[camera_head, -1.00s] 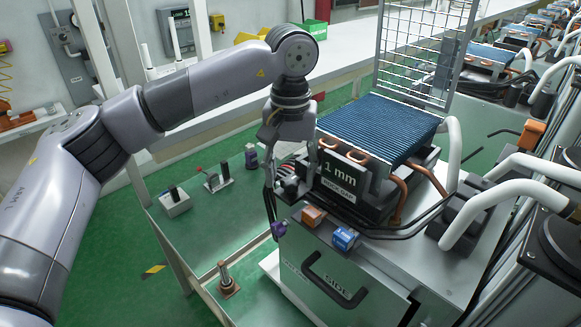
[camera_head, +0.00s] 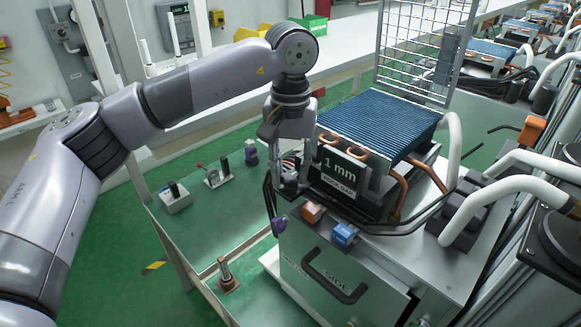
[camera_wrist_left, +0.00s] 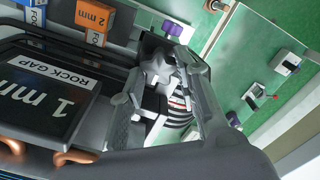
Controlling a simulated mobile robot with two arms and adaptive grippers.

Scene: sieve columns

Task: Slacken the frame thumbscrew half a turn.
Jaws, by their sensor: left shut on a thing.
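The frame thumbscrew shows in the left wrist view as a light grey lobed knob (camera_wrist_left: 157,76), partly covered by the fingers. My left gripper (camera_wrist_left: 160,98) is shut on it, one finger on each side. In the head view my left gripper (camera_head: 284,182) points down at the near left corner of the machine, beside the "1 mm ROCK GAP" sign (camera_head: 343,171). The thumbscrew cannot be made out there. A striped dark and white part (camera_wrist_left: 181,108) shows behind the fingers in the wrist view. My right gripper is out of view.
An orange block (camera_head: 312,212) and a blue block (camera_head: 345,234) sit on the machine's front edge, near a purple knob (camera_head: 278,226). A blue finned block (camera_head: 380,125) stands behind the sign. Small fixtures (camera_head: 217,174) stand on the glass table at left.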

